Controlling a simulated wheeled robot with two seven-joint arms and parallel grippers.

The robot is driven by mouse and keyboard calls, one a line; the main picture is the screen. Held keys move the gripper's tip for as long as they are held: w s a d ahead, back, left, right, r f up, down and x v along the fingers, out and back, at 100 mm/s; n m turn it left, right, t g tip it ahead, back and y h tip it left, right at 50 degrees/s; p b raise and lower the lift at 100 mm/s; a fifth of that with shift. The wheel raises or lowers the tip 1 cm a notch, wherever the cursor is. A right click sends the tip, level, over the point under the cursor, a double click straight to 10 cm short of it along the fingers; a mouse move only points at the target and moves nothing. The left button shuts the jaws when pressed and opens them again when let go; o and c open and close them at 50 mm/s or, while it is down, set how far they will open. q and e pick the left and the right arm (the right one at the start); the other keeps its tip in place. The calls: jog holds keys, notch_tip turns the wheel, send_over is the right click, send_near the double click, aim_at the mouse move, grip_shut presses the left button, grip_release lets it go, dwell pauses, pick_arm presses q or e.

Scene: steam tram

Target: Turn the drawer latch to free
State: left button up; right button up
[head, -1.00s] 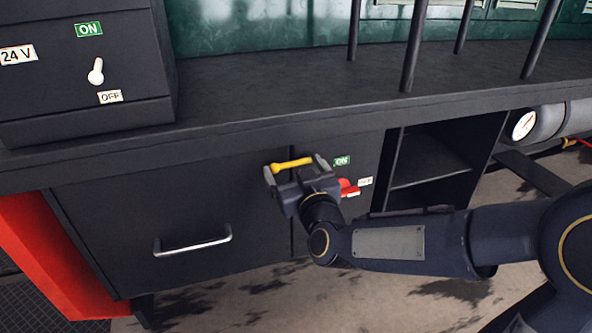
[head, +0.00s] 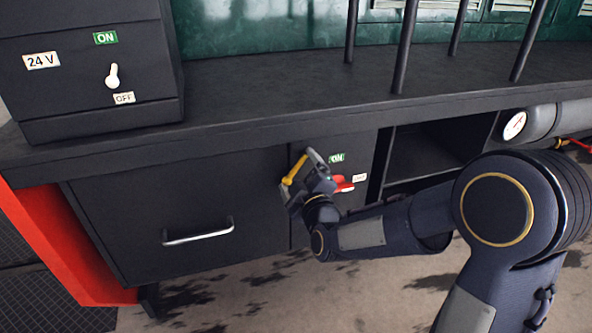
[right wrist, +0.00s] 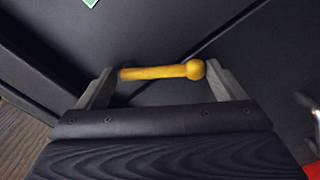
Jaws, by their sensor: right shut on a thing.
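The drawer latch (head: 294,169) is a yellow bar with a round knob at one end. It sits at the right edge of the black drawer (head: 130,215) and stands steeply tilted in the head view. My right gripper (head: 298,171) is shut on the latch, a grey finger at each end of the bar. The right wrist view shows the latch (right wrist: 160,72) lying across between the two fingers, knob at the right. The latch's mount is hidden. My left gripper is not in view.
A silver handle (head: 198,232) is on the drawer front. A red switch (head: 343,184) with ON and OFF labels is just right of my gripper. The black bench top (head: 290,105) overhangs above. An open shelf (head: 425,150) and a gauge (head: 514,126) are further right.

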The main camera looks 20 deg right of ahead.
jog(key=n, duration=0.1)
jog(key=d+n, duration=0.1)
jog(key=n+p, duration=0.1)
jog(key=n, duration=0.1)
jog(key=shift+d, duration=0.3)
jog(key=shift+w+d+n, duration=0.1)
jog(key=shift+d+n, duration=0.1)
jog(key=shift+n, duration=0.55)
jog(key=shift+d+n, duration=0.15)
jog(key=shift+n, duration=0.6)
jog(key=o, duration=1.1)
jog(key=s+p, duration=0.1)
jog(key=s, duration=0.7)
jog(key=shift+d+f+p, duration=0.1)
jog(key=shift+f+p, duration=0.05)
jog(key=shift+p, duration=0.2)
